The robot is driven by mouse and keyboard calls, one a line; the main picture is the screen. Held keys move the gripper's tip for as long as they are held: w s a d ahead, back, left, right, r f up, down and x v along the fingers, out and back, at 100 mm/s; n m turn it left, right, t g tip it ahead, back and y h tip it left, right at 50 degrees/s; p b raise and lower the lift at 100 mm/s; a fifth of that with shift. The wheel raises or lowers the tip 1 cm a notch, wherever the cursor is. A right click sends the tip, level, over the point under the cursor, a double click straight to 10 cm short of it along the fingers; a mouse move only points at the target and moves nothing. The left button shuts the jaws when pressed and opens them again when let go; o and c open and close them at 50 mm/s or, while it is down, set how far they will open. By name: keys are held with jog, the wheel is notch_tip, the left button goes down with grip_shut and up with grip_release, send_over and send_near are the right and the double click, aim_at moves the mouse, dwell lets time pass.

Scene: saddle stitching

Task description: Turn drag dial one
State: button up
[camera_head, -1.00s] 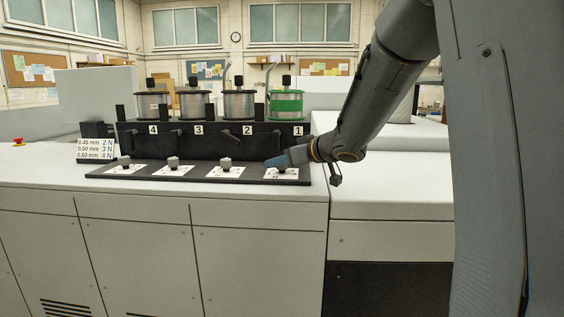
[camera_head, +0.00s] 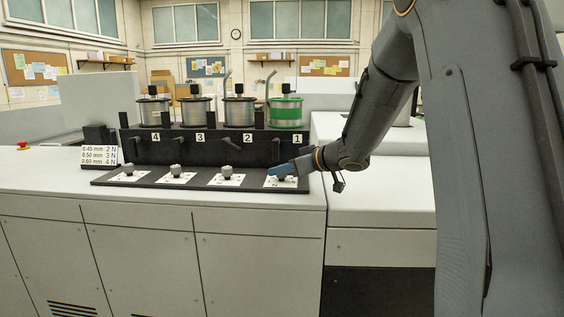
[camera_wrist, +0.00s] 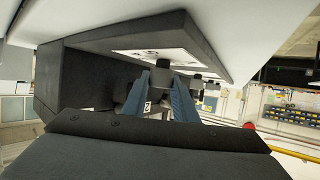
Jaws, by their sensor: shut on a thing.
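Drag dial one (camera_head: 282,179) is a small grey knob on a white scale card, at the right end of the sloped black panel (camera_head: 208,186), below the plate marked 1. My gripper (camera_head: 280,170) reaches it from the right, with blue fingers around the knob. In the wrist view my gripper (camera_wrist: 160,88) has one blue finger on each side of the grey knob (camera_wrist: 162,65), shut on it. The fingers hide most of the knob in the head view. I cannot read its pointer or scale.
Three like dials stand to the left: dial two (camera_head: 227,172), dial three (camera_head: 176,171) and dial four (camera_head: 129,170). Behind are wire spools, one with a green band (camera_head: 286,112). A sign (camera_head: 99,155) pairs wire sizes with 2 N, 3 N and 4 N.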

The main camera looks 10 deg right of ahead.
jog(key=n+g+y+p, duration=0.1)
jog(key=p, duration=0.2)
jog(key=shift+r+n+g+y+p, duration=0.15)
jog(key=shift+n+g+y+p, duration=0.15)
jog(key=shift+n, duration=0.1)
jog(key=shift+n+g+y+p, duration=0.8)
jog(key=shift+n+p, duration=0.2)
jog(key=shift+p, duration=0.2)
jog(key=n+g, duration=0.1)
jog(key=n+g+y, duration=0.1)
jog(key=n+g, duration=0.1)
jog(key=shift+f+y, duration=0.2)
jog(key=shift+y, duration=0.1)
jog(key=shift+n+g, duration=0.7)
jog(key=shift+g, duration=0.2)
jog(key=o, duration=1)
jog(key=shift+y, duration=0.3)
jog(key=shift+o, duration=0.2)
